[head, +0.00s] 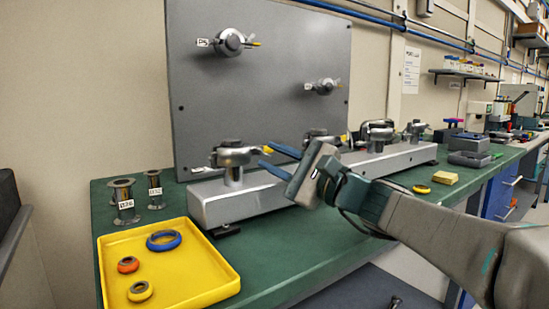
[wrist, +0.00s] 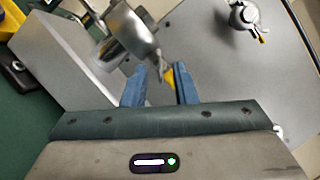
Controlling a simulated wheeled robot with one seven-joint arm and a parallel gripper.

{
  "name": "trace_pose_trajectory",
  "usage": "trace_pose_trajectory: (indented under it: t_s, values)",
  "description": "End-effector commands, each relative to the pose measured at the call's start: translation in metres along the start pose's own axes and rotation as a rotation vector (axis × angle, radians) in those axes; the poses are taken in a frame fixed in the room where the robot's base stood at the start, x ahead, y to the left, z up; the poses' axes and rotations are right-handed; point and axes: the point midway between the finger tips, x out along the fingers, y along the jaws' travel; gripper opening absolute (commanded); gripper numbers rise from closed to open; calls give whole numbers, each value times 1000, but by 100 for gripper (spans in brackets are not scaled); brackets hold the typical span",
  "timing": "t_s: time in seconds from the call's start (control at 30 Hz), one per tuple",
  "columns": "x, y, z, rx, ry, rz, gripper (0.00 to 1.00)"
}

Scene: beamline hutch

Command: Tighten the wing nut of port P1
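The nearest clamped port (head: 234,156) stands at the left end of the grey rail. A small white tag beside it is unreadable, so I cannot tell if it is P1. My gripper (head: 267,160) is at its right side, blue fingers pointing left towards it. In the wrist view the metal clamp (wrist: 128,38) reaches down to my gripper (wrist: 159,88). A yellow-tipped part (wrist: 169,77), perhaps the wing nut, shows between the spread fingers, nearer the right one. The fingers are apart; contact is not clear.
More clamped ports stand along the grey rail (head: 210,206). Two ports sit on the upright grey panel (head: 280,90) behind.

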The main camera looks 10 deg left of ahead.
Motion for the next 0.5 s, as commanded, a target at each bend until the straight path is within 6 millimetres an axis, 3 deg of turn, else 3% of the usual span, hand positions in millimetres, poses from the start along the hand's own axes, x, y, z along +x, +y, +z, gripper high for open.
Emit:
trace_pose_trajectory:
  t_s: [0.5]
  values:
    - [-105, -2, 0, -1, 4, -3, 25]
